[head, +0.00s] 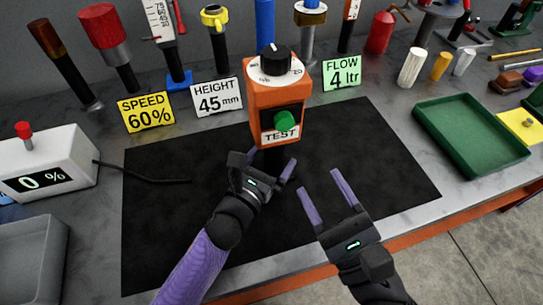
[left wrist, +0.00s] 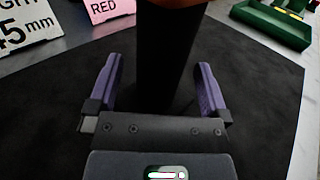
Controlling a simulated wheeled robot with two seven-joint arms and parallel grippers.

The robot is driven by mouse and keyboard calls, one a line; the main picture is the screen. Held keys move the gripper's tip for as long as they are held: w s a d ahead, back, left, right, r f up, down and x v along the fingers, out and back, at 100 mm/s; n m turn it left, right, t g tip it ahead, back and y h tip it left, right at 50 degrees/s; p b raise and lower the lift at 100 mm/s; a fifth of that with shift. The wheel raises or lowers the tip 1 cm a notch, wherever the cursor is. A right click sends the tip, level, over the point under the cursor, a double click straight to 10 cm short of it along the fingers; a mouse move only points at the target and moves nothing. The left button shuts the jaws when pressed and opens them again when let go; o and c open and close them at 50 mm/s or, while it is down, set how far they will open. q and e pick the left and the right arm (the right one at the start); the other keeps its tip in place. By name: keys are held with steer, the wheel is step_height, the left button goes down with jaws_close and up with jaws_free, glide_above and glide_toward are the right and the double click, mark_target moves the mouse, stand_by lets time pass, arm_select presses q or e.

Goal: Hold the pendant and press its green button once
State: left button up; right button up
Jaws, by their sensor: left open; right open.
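The pendant (head: 255,110) is an orange box with a black knob on a white dial, a green button (head: 285,121) on its front and a TEST label below. It stands upright on a dark post, and its orange underside shows at the top of the left wrist view (left wrist: 176,3). My left gripper (head: 265,167) is open just below the box. In the left wrist view its purple fingers stand on either side of the dark post (left wrist: 165,50), with gaps visible. My right gripper (head: 320,182) is open and empty over the mat, right of and below the button.
A black mat (head: 160,240) covers the middle of the bench. Cards reading SPEED 60% (head: 146,112), HEIGHT 45 mm (head: 216,97) and FLOW 4 ltr (head: 341,73) stand behind. A white box reading 0 % (head: 60,150) is left; a green tray (head: 470,165) is right.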

arm_select(q)
steer(key=shift+w+d, duration=0.3)
steer(key=shift+w, duration=0.25)
jaws_close()
arm_select(e)
jaws_close()
stand_by(1.6)
